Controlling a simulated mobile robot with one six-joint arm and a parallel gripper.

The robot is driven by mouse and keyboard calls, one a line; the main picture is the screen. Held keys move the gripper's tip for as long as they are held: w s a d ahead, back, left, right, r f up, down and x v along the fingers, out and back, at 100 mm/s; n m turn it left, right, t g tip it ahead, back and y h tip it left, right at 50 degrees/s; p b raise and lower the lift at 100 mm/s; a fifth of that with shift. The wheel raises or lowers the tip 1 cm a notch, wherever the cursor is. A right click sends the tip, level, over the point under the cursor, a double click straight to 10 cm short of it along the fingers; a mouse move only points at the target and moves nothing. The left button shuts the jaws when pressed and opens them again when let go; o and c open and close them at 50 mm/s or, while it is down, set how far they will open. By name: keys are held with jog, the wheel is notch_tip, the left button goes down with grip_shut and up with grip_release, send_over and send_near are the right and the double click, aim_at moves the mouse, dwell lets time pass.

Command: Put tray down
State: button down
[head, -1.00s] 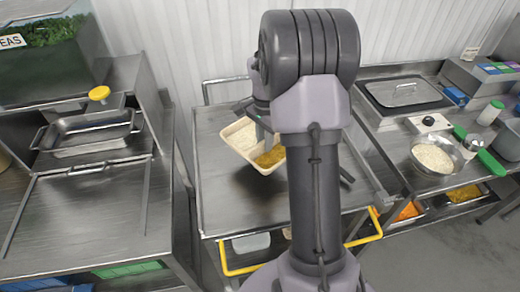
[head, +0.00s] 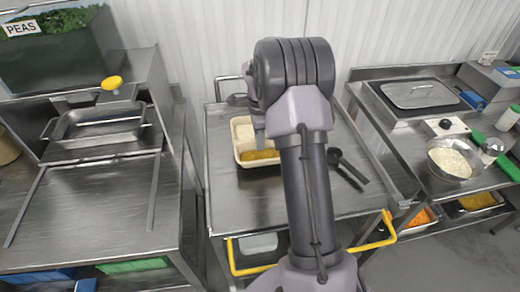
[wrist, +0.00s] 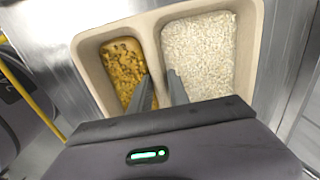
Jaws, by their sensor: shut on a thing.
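The tray (head: 236,140) is beige with two compartments, one of white rice and one of a yellow-orange food. In the head view it is over the left part of the middle steel table, partly hidden by my arm. My gripper (wrist: 160,82) is shut on the divider (wrist: 153,50) between the compartments, one finger on each side. In the wrist view the yellow food is left and the rice right. The tray looks about level and at or close to the tabletop; I cannot tell if it touches.
The middle table (head: 225,195) is mostly bare. A black ladle (head: 346,166) lies right of my arm. A yellow rail (head: 375,238) runs along its front. A steel pan (head: 100,125) sits on the left counter. A bowl of rice (head: 452,160) and a scale (head: 446,126) stand on the right counter.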

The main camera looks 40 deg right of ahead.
jog(key=shift+f+b, duration=0.85)
jog(key=shift+f, duration=1)
jog(key=c, duration=1.2)
grip_release()
jog(key=shift+c, duration=0.2)
jog(key=shift+r, duration=0.15)
notch_tip(320, 180, up, 12)
jog(key=p, duration=0.4)
jog(key=shift+r+p, duration=0.15)
jog(key=shift+p, duration=0.15)
jog(key=s+a+r+n+t, duration=0.2)
jog(key=s+a+r+n, duration=0.3)
jog(key=a+r, duration=0.3)
jog(key=s+a+r+n+t, duration=0.1)
jog(key=s+a+r+n, duration=0.5)
jog(key=a, duration=0.4)
jog(key=s+a+n+t+y, duration=0.2)
jog(key=s+a+n, duration=0.5)
jog(key=s+a, duration=0.3)
jog(key=s, duration=0.4)
jog(key=shift+s+f+n+t, duration=0.15)
jog(key=shift+s+n+t, duration=0.05)
jog(key=shift+n+t, duration=0.2)
